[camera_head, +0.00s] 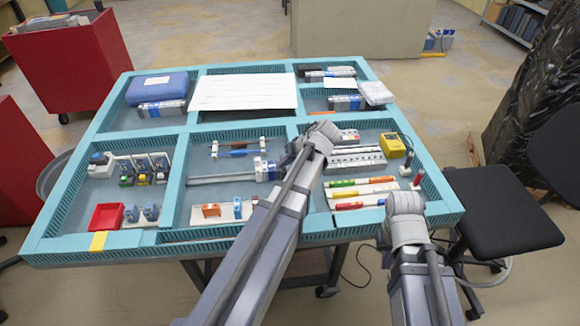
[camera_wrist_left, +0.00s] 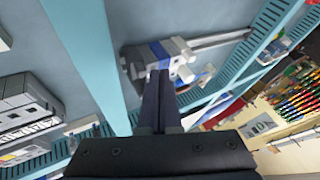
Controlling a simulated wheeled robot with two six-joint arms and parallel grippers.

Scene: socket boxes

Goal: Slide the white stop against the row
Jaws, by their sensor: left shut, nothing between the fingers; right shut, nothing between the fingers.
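Several small modules stand in a row (camera_head: 145,172) in the left compartment. White strips with coloured pieces (camera_head: 362,192) and a row of white modules (camera_head: 355,157) lie in the right compartment. I cannot tell which small white piece is the stop. My left gripper (camera_wrist_left: 160,78) is shut and empty, its tips above or at the grey, blue-banded cylinder (camera_wrist_left: 160,52); contact is unclear. The cylinder also shows in the head view (camera_head: 264,168). My right gripper (camera_head: 404,208) is over the front right of the table; its fingers are hidden by its wrist.
The teal table has raised dividers (camera_head: 180,165). A red tray (camera_head: 106,217), a blue case (camera_head: 157,87), a white sheet (camera_head: 244,92) and a yellow device (camera_head: 392,146) lie in it. A black stool (camera_head: 503,207) stands at the right.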

